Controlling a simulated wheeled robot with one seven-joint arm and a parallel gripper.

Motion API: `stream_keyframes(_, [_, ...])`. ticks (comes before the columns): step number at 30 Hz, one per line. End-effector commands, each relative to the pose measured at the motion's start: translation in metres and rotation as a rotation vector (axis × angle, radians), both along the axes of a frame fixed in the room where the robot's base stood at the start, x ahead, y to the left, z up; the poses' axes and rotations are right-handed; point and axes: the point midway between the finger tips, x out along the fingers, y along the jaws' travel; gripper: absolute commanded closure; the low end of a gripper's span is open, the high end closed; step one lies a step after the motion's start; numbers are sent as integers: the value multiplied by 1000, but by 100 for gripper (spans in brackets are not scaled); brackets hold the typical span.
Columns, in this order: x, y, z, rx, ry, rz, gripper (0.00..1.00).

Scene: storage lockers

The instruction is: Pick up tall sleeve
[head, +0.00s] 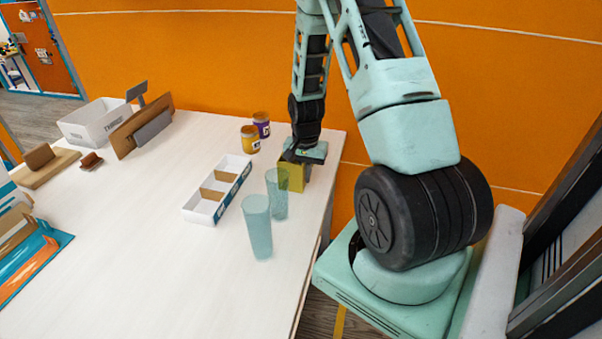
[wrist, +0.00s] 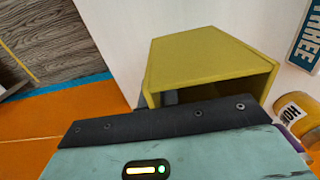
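The tall sleeve looks like a yellow open-ended box (head: 290,182), near the table's right edge in the head view, partly behind a clear tumbler. In the wrist view the sleeve (wrist: 205,58) fills the middle, with its open end towards my gripper. My gripper (head: 302,164) points down at the top of the sleeve. A grey finger part (wrist: 170,97) shows at the sleeve's opening. The other finger is hidden, so I cannot tell whether the fingers are closed on a wall. I cannot tell whether the sleeve touches the table.
Two clear teal tumblers (head: 257,228) (head: 277,194) stand just in front of the sleeve. A white divided tray (head: 204,212) lies to their left. A yellow can (head: 250,139) and a purple can (head: 261,124) stand behind. The table's (head: 130,255) front middle is clear.

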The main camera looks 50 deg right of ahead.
Motion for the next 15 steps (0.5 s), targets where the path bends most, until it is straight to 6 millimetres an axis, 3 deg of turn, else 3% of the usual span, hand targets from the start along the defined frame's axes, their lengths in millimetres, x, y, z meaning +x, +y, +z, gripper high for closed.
stream_keyframes(5, [1,-1,15,-3,-3,1,100])
stream_keyframes(15, [1,0,75,-2,-5,1,100])
